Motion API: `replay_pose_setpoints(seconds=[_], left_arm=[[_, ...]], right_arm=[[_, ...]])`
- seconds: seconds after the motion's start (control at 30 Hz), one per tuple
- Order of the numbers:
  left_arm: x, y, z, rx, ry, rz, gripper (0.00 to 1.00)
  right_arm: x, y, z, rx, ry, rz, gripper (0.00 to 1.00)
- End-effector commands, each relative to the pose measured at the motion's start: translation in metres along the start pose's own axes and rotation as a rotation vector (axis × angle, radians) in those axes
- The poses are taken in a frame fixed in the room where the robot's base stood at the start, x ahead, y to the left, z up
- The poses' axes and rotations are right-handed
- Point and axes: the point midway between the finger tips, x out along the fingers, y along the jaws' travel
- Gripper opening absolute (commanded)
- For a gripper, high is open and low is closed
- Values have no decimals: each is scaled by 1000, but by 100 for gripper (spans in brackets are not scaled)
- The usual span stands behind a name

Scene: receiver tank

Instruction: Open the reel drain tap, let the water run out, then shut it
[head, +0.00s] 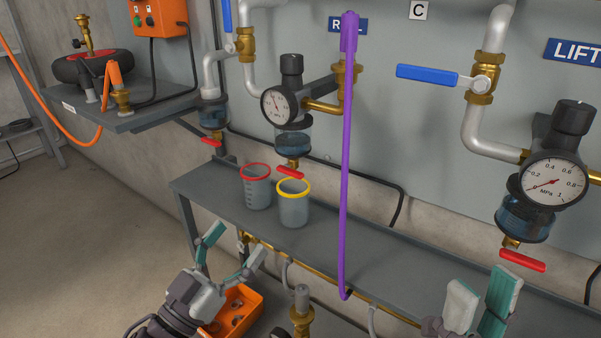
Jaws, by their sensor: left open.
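The sign with its letters partly covered, "R…L" (334,25), marks the reel line. Below it, a clear bowl with bluish water (293,143) hangs under a pressure gauge (279,105). Its drain tap has a red handle (290,172), lying crosswise under the brass outlet. A grey cup with a yellow rim (294,208) stands on the shelf beneath this tap. My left gripper (236,244) is open and empty, in front of the shelf, lower left of the cup. My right gripper (482,292) is at lower right, fingers apart, with nothing seen between them.
A red-rimmed cup (257,190) stands left of the yellow-rimmed one on the grey shelf (215,200). A purple hose (346,170) hangs right of the reel bowl, past the shelf edge. Other red drain taps are at left (211,142) and right (522,260). An orange box (240,312) is below.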

Motion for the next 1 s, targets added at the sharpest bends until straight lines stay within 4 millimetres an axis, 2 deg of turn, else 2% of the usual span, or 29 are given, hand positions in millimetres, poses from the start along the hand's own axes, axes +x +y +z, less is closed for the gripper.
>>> replay_pose_setpoints(seconds=[0.23,0.7,0.83,1.0], left_arm=[[17,1,-2,1,6,4,85],[103,1,-1,3,5,3,85],[121,1,-1,2,4,2,85],[135,1,0,1,2,2,85]], right_arm=[[-2,0,-1,1,5,0,40],[-12,0,1,0,4,0,40],[-15,0,2,0,4,0,40],[-16,0,2,1,3,0,40]])
